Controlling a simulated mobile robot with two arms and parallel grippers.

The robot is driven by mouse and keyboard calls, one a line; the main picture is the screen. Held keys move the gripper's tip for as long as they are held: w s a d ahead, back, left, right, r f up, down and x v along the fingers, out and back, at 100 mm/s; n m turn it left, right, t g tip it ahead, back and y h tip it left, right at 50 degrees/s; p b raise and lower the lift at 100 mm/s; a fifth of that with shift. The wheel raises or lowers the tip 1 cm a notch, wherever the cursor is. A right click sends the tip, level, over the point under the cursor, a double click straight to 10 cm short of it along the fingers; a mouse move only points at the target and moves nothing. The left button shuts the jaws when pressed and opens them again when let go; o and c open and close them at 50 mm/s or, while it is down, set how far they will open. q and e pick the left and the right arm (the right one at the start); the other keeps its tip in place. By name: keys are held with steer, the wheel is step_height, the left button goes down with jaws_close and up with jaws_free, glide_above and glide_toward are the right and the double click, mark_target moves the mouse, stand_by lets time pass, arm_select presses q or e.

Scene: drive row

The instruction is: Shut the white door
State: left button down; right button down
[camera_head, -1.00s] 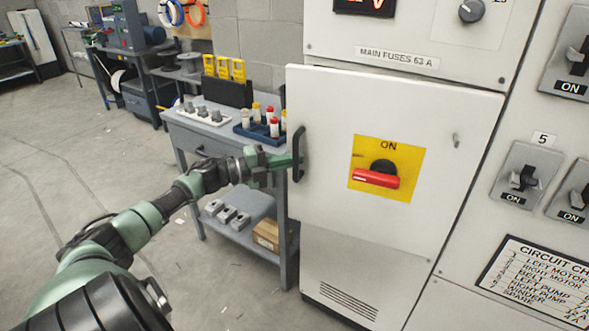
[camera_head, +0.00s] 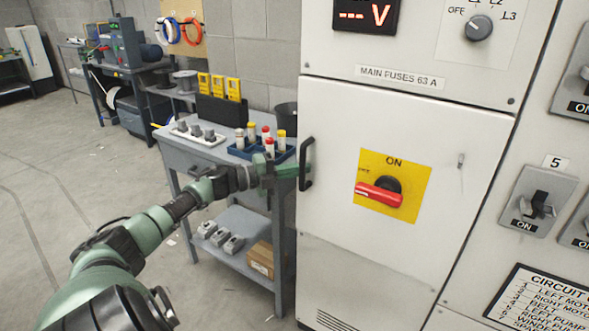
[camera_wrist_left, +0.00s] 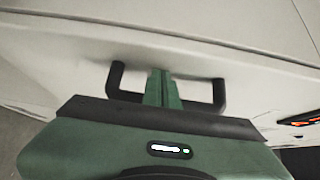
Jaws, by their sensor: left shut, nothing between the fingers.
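The white door (camera_head: 335,205) of the cabinet carries a yellow plate with a red rotary handle (camera_head: 380,193) under the word ON. It now looks flush with the cabinet front, its left edge in line with the panel above; any thin gap is too small to tell. A black pull handle (camera_head: 307,165) is on its left edge. My left gripper (camera_head: 298,172) is shut and empty at this handle. In the left wrist view its green fingers (camera_wrist_left: 163,88) point at the door between the two ends of the black handle (camera_wrist_left: 116,78); contact is unclear. My right gripper is out of view.
A grey workbench (camera_head: 190,150) with a blue tray (camera_head: 250,152), yellow meters and other small items stands left of the cabinet, close behind my left arm. Breaker switches (camera_head: 535,203) are on the right panel. The floor at left is clear.

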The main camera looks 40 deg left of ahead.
arm_select(q)
steer(key=shift+a+r, duration=0.55)
steer(key=f+v, duration=0.1)
steer(key=v, duration=0.6)
steer(key=shift+s+d, duration=0.3)
steer(key=shift+s, duration=0.05)
